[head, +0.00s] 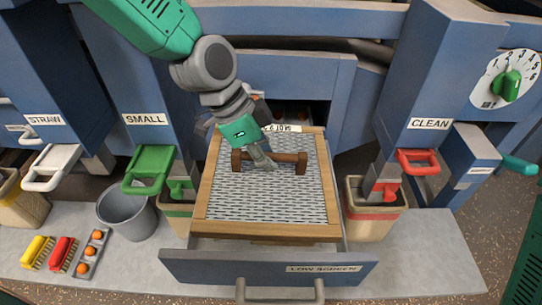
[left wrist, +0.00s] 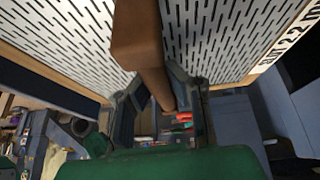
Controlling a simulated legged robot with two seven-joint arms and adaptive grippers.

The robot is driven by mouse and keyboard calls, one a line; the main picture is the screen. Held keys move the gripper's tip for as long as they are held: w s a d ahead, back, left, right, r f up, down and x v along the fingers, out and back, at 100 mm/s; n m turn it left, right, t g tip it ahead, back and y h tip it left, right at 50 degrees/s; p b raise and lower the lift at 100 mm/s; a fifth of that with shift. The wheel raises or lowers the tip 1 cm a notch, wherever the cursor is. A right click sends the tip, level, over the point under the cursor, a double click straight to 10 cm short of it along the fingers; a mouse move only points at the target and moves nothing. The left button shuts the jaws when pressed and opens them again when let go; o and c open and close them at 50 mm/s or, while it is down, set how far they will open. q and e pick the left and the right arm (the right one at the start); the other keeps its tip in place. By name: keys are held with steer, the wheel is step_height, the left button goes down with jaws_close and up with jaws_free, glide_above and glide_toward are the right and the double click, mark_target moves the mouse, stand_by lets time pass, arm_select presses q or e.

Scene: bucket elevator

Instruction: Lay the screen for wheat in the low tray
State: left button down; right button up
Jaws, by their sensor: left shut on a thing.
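The screen is a wood-framed panel (head: 225,205) with a grey slotted sheet and a brown bar handle (head: 296,157) across it. Its label (head: 283,128) reads upside down, partly covered by my gripper. My left gripper (head: 262,160) is shut on the bar handle. In the left wrist view the handle (left wrist: 140,45) runs between the fingers (left wrist: 160,105), with the slotted sheet behind. The low tray is a blue drawer (head: 205,265) labelled LOW SCREEN, pulled out. The screen lies over it, behind its front panel; I cannot tell whether it rests on the bottom. My right gripper is not in view.
Bins stand at both sides of the drawer, under the SMALL spout (head: 145,119) and the CLEAN spout (head: 430,124). A grey bucket (head: 128,214), brushes (head: 62,252) and a tray of orange balls (head: 91,252) are at left. The platform at front right is clear.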

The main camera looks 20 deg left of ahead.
mark_target(274, 172)
arm_select(q)
steer(key=shift+f+b, duration=0.35)
steer(key=shift+f, duration=0.3)
steer(key=shift+b+x, duration=0.8)
steer(key=shift+x, duration=0.05)
steer(key=shift+d+f, duration=0.3)
steer(key=shift+f, duration=0.3)
steer(key=shift+s+f+b, duration=0.1)
steer(key=shift+f+b, duration=0.2)
steer(key=shift+b, duration=0.1)
steer(key=shift+a+f, duration=0.35)
steer(key=shift+a, duration=0.3)
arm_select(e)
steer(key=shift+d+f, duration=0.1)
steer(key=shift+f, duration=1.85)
